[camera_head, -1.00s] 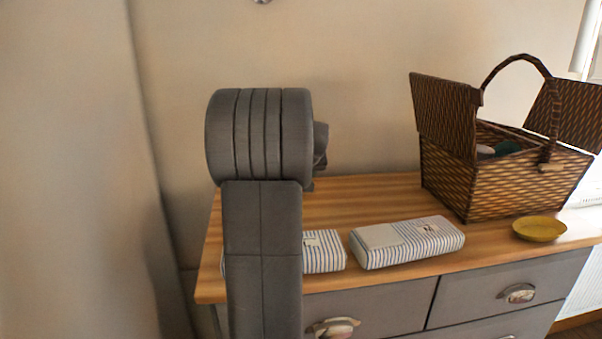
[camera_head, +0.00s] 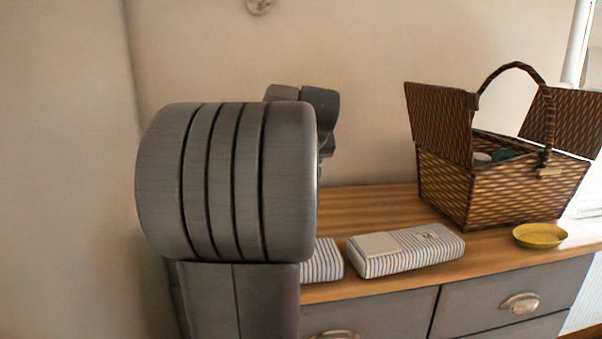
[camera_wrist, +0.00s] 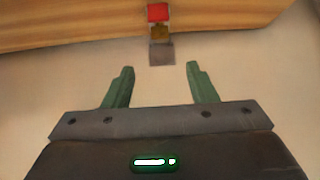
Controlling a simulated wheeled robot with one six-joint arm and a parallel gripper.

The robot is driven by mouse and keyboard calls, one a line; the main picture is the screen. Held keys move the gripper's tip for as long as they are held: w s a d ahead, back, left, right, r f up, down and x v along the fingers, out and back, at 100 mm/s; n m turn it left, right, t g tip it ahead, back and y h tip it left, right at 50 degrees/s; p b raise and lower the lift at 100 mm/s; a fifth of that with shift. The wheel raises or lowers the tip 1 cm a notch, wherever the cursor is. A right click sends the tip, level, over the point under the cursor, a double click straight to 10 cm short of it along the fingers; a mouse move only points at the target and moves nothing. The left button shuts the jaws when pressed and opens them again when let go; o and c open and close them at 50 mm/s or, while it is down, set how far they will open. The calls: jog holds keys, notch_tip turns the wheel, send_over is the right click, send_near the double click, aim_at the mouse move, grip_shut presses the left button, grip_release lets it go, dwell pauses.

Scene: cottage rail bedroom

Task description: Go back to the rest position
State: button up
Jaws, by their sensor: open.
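My gripper (camera_wrist: 160,85) shows in the wrist view with its two green fingers apart and nothing between them. Beyond the fingertips is a small stack of coloured blocks or patches, with a red one (camera_wrist: 158,12) on top, by the edge of a wooden surface (camera_wrist: 60,25). In the head view my grey arm stands at the left, in front of the dresser, and hides part of it. The gripper's fingers cannot be seen in that view.
A wooden-topped dresser (camera_head: 370,203) carries two striped boxes, one fully visible (camera_head: 405,250) and one partly hidden (camera_head: 322,262). An open wicker basket (camera_head: 480,190) with lids raised stands at the right, with a yellow dish (camera_head: 540,236) in front of it.

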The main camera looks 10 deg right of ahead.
jog(key=shift+s+r, duration=0.15)
jog(key=shift+r, duration=0.05)
jog(key=p+x, duration=0.3)
jog(key=x, duration=1.1)
jog(key=shift+s, duration=0.1)
jog(key=shift+w+p, duration=0.2)
jog(key=shift+p, duration=0.15)
jog(key=shift+s+a+m+h+b, duration=0.1)
jog(key=shift+s+m+h+b, duration=0.1)
jog(key=shift+m+h+b, duration=0.3)
jog(key=shift+w+f+m, duration=0.1)
jog(key=shift+m, duration=0.3)
dwell(1.0)
jog(key=shift+h+b, duration=0.35)
jog(key=shift+h, duration=0.05)
